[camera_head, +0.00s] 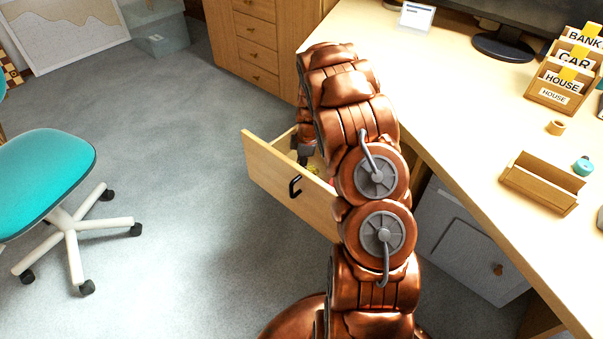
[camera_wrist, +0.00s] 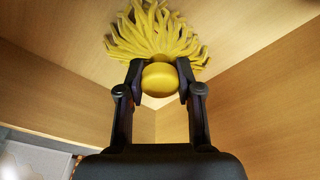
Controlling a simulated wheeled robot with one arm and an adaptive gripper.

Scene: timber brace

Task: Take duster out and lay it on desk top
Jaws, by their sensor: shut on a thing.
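The duster (camera_wrist: 152,40) is yellow, with a fringed head and a round yellow end (camera_wrist: 159,79) that sits between my fingers in the wrist view. My gripper (camera_wrist: 160,80) is shut on that end, inside the open wooden drawer (camera_wrist: 250,85). In the head view the drawer (camera_head: 285,190) is pulled out from under the desk, and my gripper (camera_head: 307,152) reaches down into it. Only a small yellow patch of the duster (camera_head: 314,168) shows there; my arm hides the rest. The desk top (camera_head: 440,95) lies above and to the right of the drawer.
On the desk stand a monitor (camera_head: 503,45), a labelled letter rack (camera_head: 563,80), a tape roll (camera_head: 556,127), a teal tape (camera_head: 583,166) and a wooden tray (camera_head: 541,186). The desk's near middle is clear. A teal chair (camera_head: 45,170) stands on the left.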

